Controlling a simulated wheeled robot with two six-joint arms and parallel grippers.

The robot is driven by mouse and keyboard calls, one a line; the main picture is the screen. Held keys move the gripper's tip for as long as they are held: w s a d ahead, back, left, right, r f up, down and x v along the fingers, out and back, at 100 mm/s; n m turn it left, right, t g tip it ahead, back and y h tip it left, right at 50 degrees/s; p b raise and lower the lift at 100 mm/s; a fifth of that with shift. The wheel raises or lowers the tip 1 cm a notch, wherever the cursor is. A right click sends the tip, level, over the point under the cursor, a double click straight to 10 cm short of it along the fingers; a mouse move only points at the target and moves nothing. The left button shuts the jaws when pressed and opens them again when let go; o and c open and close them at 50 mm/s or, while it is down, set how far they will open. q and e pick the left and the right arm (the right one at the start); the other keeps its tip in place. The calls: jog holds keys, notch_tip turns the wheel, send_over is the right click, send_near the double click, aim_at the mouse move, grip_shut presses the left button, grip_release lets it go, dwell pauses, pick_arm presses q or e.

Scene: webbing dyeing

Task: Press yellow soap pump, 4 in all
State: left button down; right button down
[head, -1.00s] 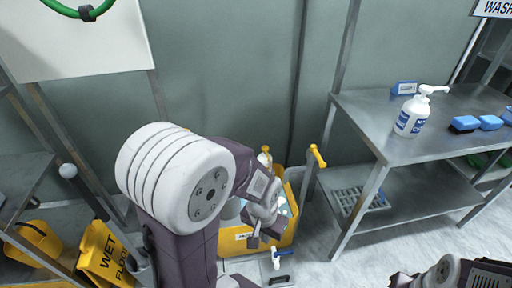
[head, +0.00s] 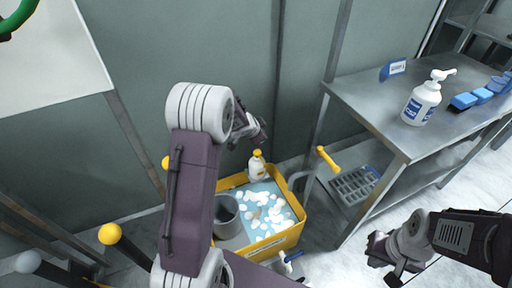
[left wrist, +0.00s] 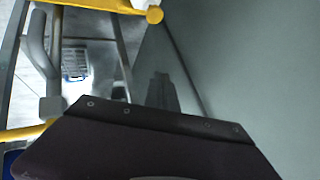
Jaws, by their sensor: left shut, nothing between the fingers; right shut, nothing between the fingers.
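The soap bottle with a yellow pump top (head: 257,162) stands upright at the back of the yellow tub (head: 285,243), its lower part against the blue, foam-dotted liquid. My left gripper (head: 262,138) is above and close to the pump in the head view, partly behind my own wrist; whether it touches the pump cannot be told. In the left wrist view its dark fingers (left wrist: 161,92) look shut and empty, and the pump is not clearly seen. My right gripper (head: 386,258) is shut and empty, low at the right, in front of the steel table.
A white pump bottle with a blue label (head: 423,100) stands on the steel table (head: 375,100) at right, with a blue sign (head: 393,69) and blue blocks (head: 464,101). A grey cylinder (head: 227,214) sits in the tub.

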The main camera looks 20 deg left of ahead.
pick_arm(q)
jog(key=w+a+f+m+h, duration=0.1)
jog(key=w+a+f+m, duration=0.1)
jog(key=w+a+f, duration=0.1)
jog(key=shift+w+a+f+m, duration=0.15)
jog(key=shift+w+f+m, duration=0.25)
jog(key=shift+f, duration=0.2)
jog(key=b, duration=0.9)
send_over(258, 151)
jog(key=s, duration=0.1)
jog(key=f, duration=0.8)
jog(key=shift+s+a+f, duration=0.1)
jog(key=shift+s+a, duration=0.05)
jog(key=shift+s, duration=0.05)
jog(key=shift+f, duration=0.3)
jog(key=shift+f, duration=0.15)
jog(key=shift+f, duration=0.25)
jog(key=shift+f+b, duration=1)
dwell(1.0)
